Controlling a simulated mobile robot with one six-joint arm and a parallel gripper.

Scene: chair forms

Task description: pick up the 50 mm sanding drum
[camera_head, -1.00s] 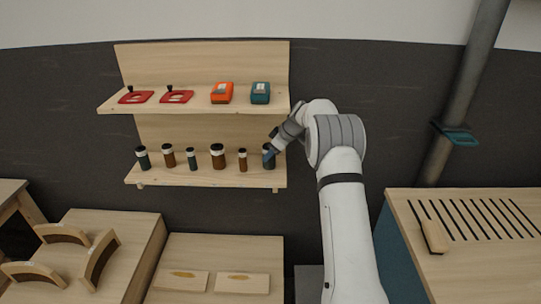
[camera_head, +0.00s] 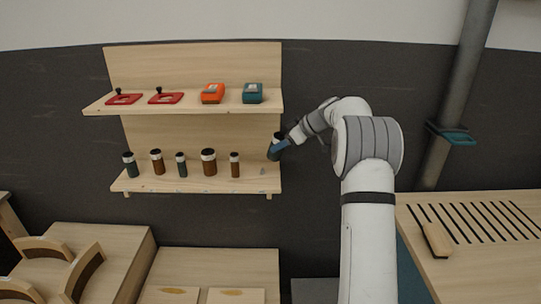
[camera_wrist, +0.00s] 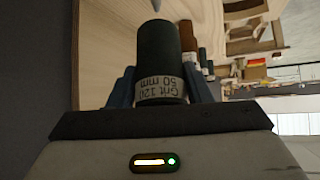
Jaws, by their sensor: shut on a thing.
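The 50 mm sanding drum (camera_wrist: 160,52) is a dark green cylinder with a pale label band reading "Grit 120" and "50 mm", upside down in the wrist view. My gripper (camera_wrist: 162,88) is shut on it, with blue fingers on both sides of the label end. In the head view the drum (camera_head: 275,147) is tilted and held above the right end of the lower shelf (camera_head: 220,184). My gripper (camera_head: 284,144) reaches it from the right. The drum looks clear of the shelf board.
Several other drums, such as a wide brown one (camera_head: 209,163) and a slim brown one (camera_head: 235,166), stand left on the lower shelf. The upper shelf (camera_head: 195,106) holds red holders, an orange box (camera_head: 213,93) and a teal box (camera_head: 252,93). Dark wall lies right of the shelf.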

